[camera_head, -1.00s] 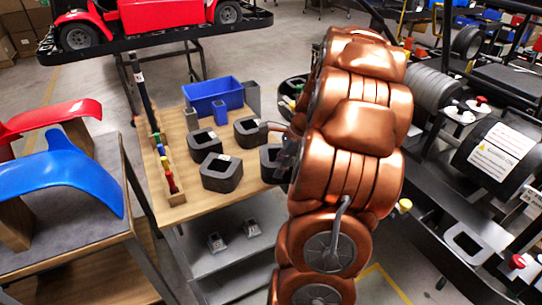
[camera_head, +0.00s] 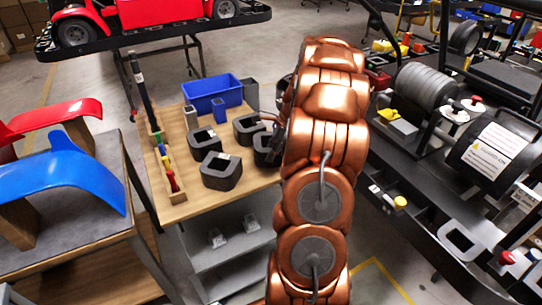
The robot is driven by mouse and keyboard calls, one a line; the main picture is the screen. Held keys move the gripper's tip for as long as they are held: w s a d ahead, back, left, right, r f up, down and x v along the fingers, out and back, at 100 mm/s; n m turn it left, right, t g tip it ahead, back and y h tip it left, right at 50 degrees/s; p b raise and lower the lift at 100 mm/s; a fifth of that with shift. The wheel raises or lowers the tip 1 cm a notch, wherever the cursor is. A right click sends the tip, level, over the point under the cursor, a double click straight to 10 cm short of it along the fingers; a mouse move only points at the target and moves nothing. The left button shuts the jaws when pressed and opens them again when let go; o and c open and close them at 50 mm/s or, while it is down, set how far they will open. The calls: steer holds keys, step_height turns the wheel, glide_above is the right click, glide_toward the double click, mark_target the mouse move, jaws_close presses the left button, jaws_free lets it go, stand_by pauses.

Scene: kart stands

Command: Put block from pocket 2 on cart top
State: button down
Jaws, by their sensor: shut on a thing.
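The cart top (camera_head: 185,208) is a light wooden board on a grey frame at centre left. My gripper (camera_head: 274,142) is at the cart top's right edge, mostly hidden behind my copper arm. It is shut on a dark block (camera_head: 263,151), of which only the left part shows. I cannot tell whether this block touches the wood. Three similar dark grey blocks with square openings stand on the cart top: one at front (camera_head: 221,171), one at left (camera_head: 203,143) and one at back (camera_head: 247,130). I cannot make out which pocket is pocket 2.
A blue bin (camera_head: 212,93) and smaller grey-blue pieces stand at the cart's back. A wooden rack (camera_head: 172,185) with coloured handles lines its left side. A table with red and blue panels (camera_head: 65,180) is at left. A black kart frame (camera_head: 430,205) fills the right.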

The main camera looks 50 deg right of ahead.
steer(key=shift+f+p, duration=0.3)
steer(key=shift+f, duration=0.8)
steer(key=shift+f, duration=0.1)
steer(key=c, duration=0.9)
jaws_free()
